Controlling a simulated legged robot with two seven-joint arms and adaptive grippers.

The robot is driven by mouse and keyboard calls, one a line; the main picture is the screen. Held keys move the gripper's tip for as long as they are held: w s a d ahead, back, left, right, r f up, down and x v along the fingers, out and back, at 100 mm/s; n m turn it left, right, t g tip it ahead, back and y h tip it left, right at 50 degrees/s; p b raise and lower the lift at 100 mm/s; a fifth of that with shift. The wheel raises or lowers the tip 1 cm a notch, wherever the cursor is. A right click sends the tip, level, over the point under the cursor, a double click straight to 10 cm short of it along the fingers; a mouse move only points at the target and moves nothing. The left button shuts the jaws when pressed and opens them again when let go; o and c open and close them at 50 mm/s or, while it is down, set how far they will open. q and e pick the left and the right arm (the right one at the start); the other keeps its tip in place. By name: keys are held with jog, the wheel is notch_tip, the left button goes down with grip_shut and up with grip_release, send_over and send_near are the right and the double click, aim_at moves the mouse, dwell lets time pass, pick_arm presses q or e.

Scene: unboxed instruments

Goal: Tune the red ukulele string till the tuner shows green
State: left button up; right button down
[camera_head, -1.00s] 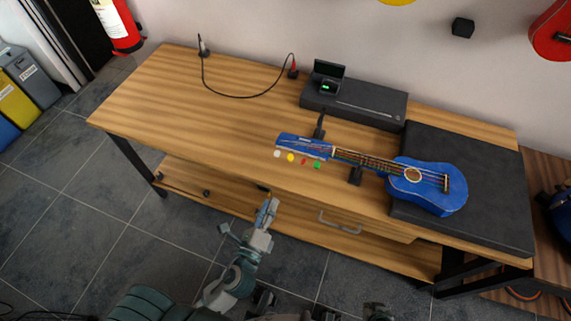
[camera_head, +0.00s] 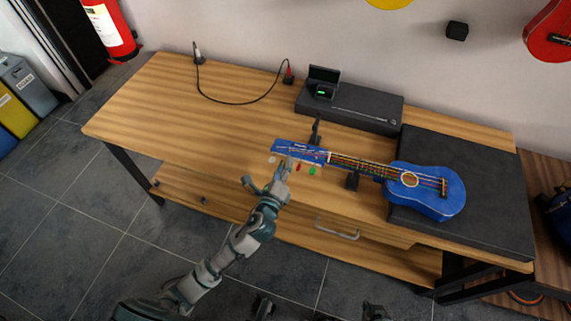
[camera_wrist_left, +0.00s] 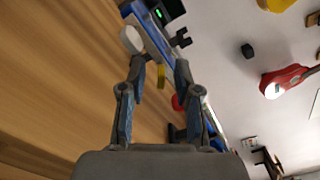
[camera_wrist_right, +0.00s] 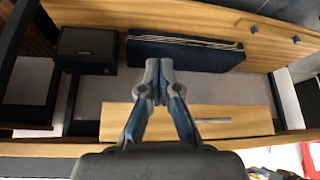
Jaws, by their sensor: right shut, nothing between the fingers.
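The blue ukulele (camera_head: 428,190) lies on the table with its neck pointing left, its headstock (camera_head: 300,151) over the front part of the table. Along the headstock's near edge are a white peg (camera_head: 272,160), a red peg (camera_head: 298,168) and a green peg (camera_head: 312,171). My left gripper (camera_head: 266,178) is open at the headstock. In the left wrist view a yellow peg (camera_wrist_left: 160,76) shows between its fingers, the white peg (camera_wrist_left: 130,40) beside one finger, the red peg (camera_wrist_left: 177,102) beyond the other. The tuner (camera_head: 324,92) has a lit green display. My right gripper (camera_wrist_right: 158,80) is shut and empty.
A dark flat case (camera_head: 360,107) sits at the back, and a black mat (camera_head: 490,190) lies under the ukulele's body. A cable (camera_head: 235,100) curves over the back left. The left table top is clear.

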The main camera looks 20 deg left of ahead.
pick_arm(q)
jog(key=shift+w, duration=0.15)
jog(key=shift+a, duration=0.15)
grip_shut()
pick_arm(e)
jog(key=shift+a, duration=0.15)
pick_arm(q)
jog(key=n+p, duration=0.2)
jog(key=n, duration=0.2)
jog(key=shift+r, duration=0.1)
pick_arm(e)
jog(key=s+d+g, duration=0.2)
jog(key=s+g, duration=0.1)
jog(key=s, duration=0.3)
pick_arm(q)
jog(key=n+p, duration=0.4)
jog(key=n, duration=0.7)
jog(key=shift+n+p, duration=0.55)
jog(key=shift+n, duration=0.35)
pick_arm(e)
notch_tip(320, 180, down, 15)
jog(key=g, duration=0.1)
jog(key=shift+s+f+h, duration=0.15)
jog(key=shift+s+h, duration=0.05)
jog(key=shift+h, duration=0.2)
